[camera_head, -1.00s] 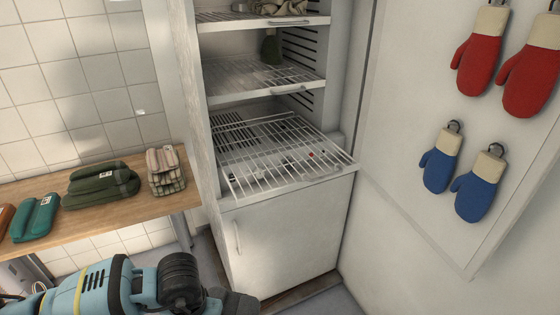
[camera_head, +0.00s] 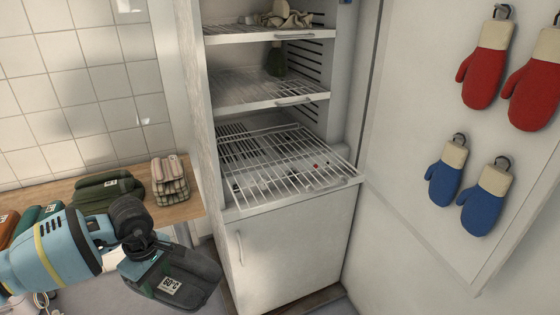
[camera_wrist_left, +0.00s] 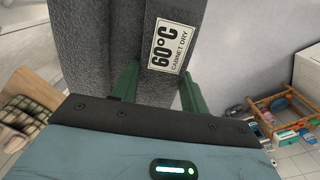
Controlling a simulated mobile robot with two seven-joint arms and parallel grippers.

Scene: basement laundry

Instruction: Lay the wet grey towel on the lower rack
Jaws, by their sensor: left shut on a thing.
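My left gripper (camera_head: 150,262) is shut on a folded dark grey towel (camera_head: 190,278) with a white "60°C" label. It holds the towel in the air, left of the cabinet's lower door and in front of the bench. In the left wrist view the grey towel (camera_wrist_left: 100,45) sits between the green fingers (camera_wrist_left: 158,92), and its label reads "60°C CABINET DRY". The lower rack (camera_head: 285,165) is a wire shelf pulled out of the white drying cabinet, with no cloth on it. My right gripper is not in view.
A middle wire rack (camera_head: 265,95) and an upper rack (camera_head: 265,30) with cloth items sit above. Folded towels, one dark green (camera_head: 108,192) and one checked (camera_head: 170,180), lie on the wooden bench (camera_head: 190,207). Red mittens (camera_head: 485,75) and blue mittens (camera_head: 484,200) hang at right.

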